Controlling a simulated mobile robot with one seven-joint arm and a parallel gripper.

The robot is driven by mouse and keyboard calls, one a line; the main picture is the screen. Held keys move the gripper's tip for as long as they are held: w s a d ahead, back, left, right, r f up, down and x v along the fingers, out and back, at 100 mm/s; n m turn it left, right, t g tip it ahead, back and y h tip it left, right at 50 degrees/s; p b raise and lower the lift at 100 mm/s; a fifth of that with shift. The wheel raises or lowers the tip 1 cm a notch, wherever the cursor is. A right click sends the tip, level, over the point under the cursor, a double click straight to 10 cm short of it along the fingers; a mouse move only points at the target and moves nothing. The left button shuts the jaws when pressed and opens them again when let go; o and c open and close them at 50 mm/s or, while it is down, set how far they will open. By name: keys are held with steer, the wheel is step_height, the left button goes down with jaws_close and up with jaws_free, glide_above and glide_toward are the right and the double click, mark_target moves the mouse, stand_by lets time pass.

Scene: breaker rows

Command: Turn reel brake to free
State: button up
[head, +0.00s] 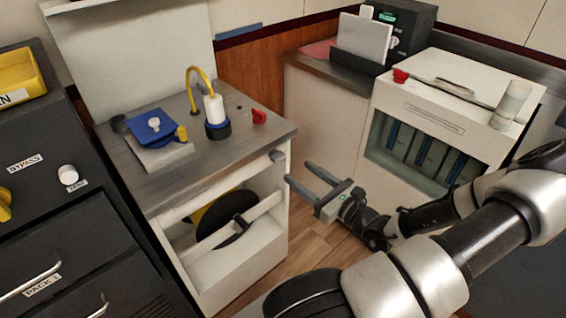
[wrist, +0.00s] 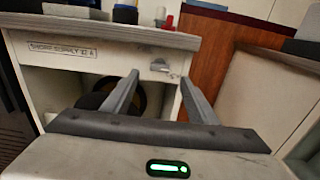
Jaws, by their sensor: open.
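A white cabinet (head: 275,222) with a grey top holds a dark cable reel (head: 238,222) in its open front, behind a pale crossbar. A small grey knob or lever (head: 277,156) sits at the upper right of the cabinet front. It also shows in the wrist view (wrist: 160,67), and may be the reel brake; its setting is too small to read. My gripper (head: 299,171) is open and empty, just right of the cabinet and apart from it. In the wrist view, my gripper (wrist: 159,76) points at the cabinet front, its fingertips either side of the grey knob.
On the cabinet top stand a blue-lidded socket (head: 152,128), a white plug (head: 214,108) with yellow cable, and a red knob (head: 259,117). A black drawer unit (head: 60,235) is at left. A white unit (head: 450,95) is at right. Wooden floor (head: 310,240) lies between.

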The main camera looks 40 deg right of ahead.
mark_target(281, 158)
steer(key=w, duration=0.3)
steer(key=w+b, duration=0.1)
steer(key=w, duration=0.4)
steer(key=shift+w+a, duration=0.3)
steer(key=c, duration=1.1)
